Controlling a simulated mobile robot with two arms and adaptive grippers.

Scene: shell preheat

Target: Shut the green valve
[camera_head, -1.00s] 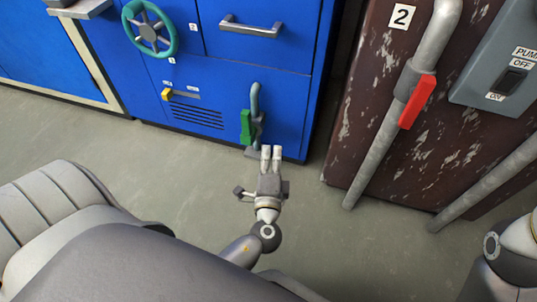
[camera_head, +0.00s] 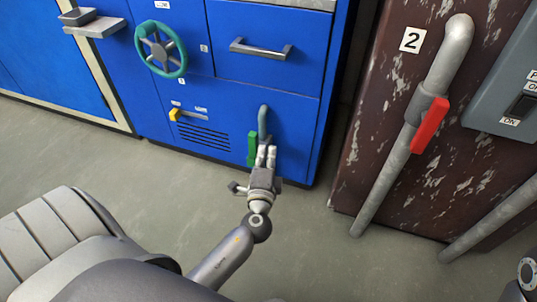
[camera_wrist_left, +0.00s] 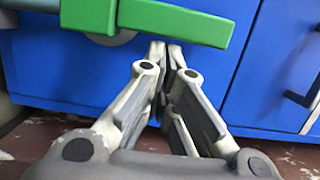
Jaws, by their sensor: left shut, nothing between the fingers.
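The green valve handle (camera_head: 252,149) sits on a grey pipe (camera_head: 263,118) at the lower right of the blue cabinet. In the head view the handle stands upright beside the pipe. My left gripper (camera_head: 266,152) is shut and empty, with its fingertips just right of the handle and in front of the pipe's lower part. In the left wrist view the handle (camera_wrist_left: 175,22) crosses the top of the picture, just beyond the fingertips (camera_wrist_left: 166,50). Whether the fingers touch it I cannot tell.
The blue cabinet (camera_head: 222,103) also carries a green wheel (camera_head: 161,49), a yellow lever (camera_head: 175,115) and a drawer handle (camera_head: 261,48). To the right, a rusty panel (camera_head: 385,80) bears a pipe with a red handle (camera_head: 430,126). The floor in front is clear.

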